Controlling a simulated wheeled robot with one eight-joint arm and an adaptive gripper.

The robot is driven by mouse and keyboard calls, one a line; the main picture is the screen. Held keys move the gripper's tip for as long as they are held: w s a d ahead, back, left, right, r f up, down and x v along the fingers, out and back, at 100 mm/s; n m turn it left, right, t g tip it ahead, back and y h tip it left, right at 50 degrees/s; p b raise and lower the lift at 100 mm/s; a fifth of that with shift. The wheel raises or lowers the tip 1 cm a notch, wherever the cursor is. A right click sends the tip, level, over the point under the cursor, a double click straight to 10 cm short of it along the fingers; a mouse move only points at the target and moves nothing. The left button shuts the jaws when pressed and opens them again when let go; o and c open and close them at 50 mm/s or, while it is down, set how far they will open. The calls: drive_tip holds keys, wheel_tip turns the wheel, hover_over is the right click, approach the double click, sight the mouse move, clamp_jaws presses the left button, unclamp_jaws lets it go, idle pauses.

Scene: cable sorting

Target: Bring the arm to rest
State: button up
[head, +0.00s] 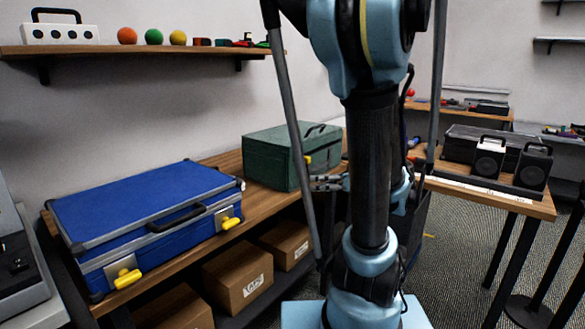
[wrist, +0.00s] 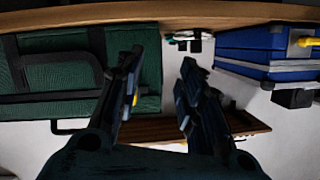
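My arm rises in the middle of the head view and hides part of the scene behind it. My gripper (head: 322,182) shows beside the arm, in front of the green case's right end. In the wrist view, my gripper (wrist: 163,62) has its two dark fingers spread, with nothing between them. The left finger overlaps the green case (wrist: 60,72) in that picture; I cannot tell whether they touch. The wrist view looks upside down, with the bench along its top edge.
The closed blue case (head: 140,205) lies on the wooden bench (head: 262,212), left of the green case (head: 268,160). Cardboard boxes (head: 238,278) sit below. A wall shelf (head: 140,50) holds coloured balls. A table with black speakers (head: 533,166) stands right. Carpet (head: 450,255) is clear between.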

drive_tip(key=s+a+f+m+g+h, duration=0.2)
drive_tip(key=s+f+m+g+h, duration=0.25)
drive_tip(key=s+f, duration=0.4)
drive_tip(key=s+d+f+m+g+h, duration=0.1)
drive_tip(key=s+d+f+m+h, duration=0.1)
drive_tip(key=s+d+h, duration=0.3)
drive_tip(key=d+m+h, duration=0.1)
drive_tip(key=d+h, duration=0.1)
drive_tip(key=d, duration=0.1)
drive_tip(key=shift+s+d+f+g, duration=0.2)
drive_tip(key=shift+s+f+g, duration=0.15)
drive_tip(key=shift+s+f, duration=0.05)
drive_tip(key=shift+h, duration=0.25)
drive_tip(key=shift+w+f, duration=0.25)
drive_tip(key=shift+w, duration=0.2)
idle(0.8)
